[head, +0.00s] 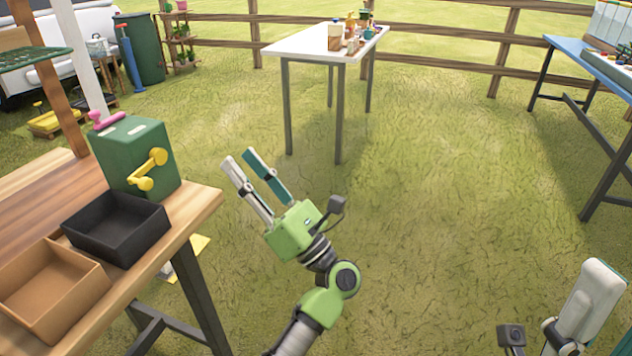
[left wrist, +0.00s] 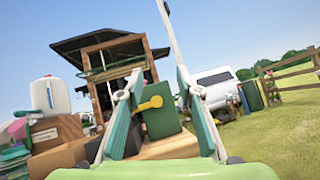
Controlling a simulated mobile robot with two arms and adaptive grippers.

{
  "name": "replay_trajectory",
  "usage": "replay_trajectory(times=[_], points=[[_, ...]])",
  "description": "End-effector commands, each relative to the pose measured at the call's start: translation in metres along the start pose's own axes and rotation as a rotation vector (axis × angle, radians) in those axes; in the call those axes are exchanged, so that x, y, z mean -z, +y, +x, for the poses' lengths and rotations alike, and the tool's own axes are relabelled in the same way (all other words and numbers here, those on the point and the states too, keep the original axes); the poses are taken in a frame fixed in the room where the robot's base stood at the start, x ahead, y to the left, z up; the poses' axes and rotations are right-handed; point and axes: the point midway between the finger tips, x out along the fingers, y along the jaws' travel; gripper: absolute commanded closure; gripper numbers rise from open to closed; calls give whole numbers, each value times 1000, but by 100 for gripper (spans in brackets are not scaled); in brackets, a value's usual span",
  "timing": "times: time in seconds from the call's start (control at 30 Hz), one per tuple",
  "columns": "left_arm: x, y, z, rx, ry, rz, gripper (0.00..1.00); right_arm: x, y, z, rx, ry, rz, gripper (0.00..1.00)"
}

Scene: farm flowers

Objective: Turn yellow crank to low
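The yellow crank (head: 149,168) is on the front face of a green box (head: 127,148) at the far right corner of the wooden table. Its arm slants, with one end higher at the right. The crank also shows in the left wrist view (left wrist: 150,103), between my fingers and beyond them. My left gripper (head: 238,156) is open and empty, right of the box and apart from the crank. My right gripper (head: 582,308) is only partly in view at the bottom right, and its opening cannot be made out.
A white table (head: 300,43) stands farther back. The grass between is clear.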

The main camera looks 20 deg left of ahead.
Motion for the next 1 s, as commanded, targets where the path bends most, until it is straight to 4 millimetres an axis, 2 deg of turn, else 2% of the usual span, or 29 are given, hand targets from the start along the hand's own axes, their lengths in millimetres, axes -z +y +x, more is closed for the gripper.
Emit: replay_trajectory(times=[0.03, 0.2, 0.4, 0.7, 1.0], points=[[-8, -7, 1, 34, -35, 52, 67, 3, 0, 13, 0, 0, 0, 60], [-18, -38, -12, 152, -159, 222, 67, 7, 0, 33, 0, 0, 0, 60], [-21, -70, -34, 279, -297, 403, 67, 11, -1, 54, 0, 0, 0, 60], [-10, -108, -78, 455, -487, 639, 67, 17, -1, 82, 0, 0, 0, 60], [5, -126, -108, 554, -598, 766, 67, 20, -1, 95, 0, 0, 0, 60]])
